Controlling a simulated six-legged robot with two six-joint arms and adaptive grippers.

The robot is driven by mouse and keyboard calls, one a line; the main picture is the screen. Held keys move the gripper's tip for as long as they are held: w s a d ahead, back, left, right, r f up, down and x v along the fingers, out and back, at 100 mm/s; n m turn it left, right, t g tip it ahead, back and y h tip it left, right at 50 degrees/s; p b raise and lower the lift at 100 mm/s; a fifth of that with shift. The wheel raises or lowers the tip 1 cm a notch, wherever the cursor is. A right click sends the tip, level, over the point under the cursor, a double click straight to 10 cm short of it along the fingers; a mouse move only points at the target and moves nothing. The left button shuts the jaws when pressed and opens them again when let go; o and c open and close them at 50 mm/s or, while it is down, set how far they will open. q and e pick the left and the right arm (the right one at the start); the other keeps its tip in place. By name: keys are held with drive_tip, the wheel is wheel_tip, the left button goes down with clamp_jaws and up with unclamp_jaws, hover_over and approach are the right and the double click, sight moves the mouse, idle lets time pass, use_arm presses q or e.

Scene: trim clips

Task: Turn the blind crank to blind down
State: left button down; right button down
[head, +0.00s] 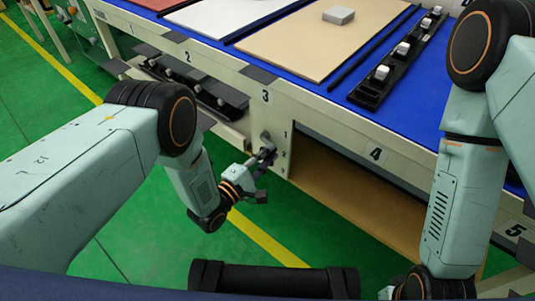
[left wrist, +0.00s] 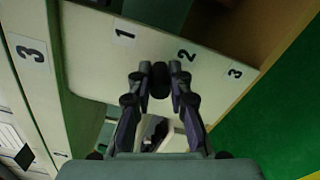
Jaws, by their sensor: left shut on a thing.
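The blind crank shows as a dark knob (left wrist: 159,80) between my fingertips in the left wrist view. In the head view the crank (head: 267,149) is a small dark part on the cream panel (head: 284,163) below the bench edge, partly hidden by my gripper. My left gripper (head: 262,160) is at this panel, and its fingers (left wrist: 160,88) are shut on the knob from both sides. The panel bears labels 1, 2 and 3 in the left wrist view. I cannot make out the blind itself.
The bench has a blue top (head: 415,110) with a beige board (head: 325,42), a grey block (head: 339,15) and a black rail (head: 395,65) of white pieces. A brown-lined open bay (head: 350,195) lies right of the panel.

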use_arm(q)
drive_tip(key=shift+w+a+f+m, duration=0.25)
drive_tip(key=shift+w+a+m, duration=0.05)
drive_tip(key=shift+m, duration=0.5)
drive_tip(key=c, duration=1.3)
unclamp_jaws()
drive_tip(key=shift+f, duration=0.1)
drive_tip(key=shift+o, duration=0.2)
drive_tip(key=shift+s+d, duration=0.1)
drive_tip(key=shift+d, duration=0.05)
drive_tip(key=v, duration=1.2)
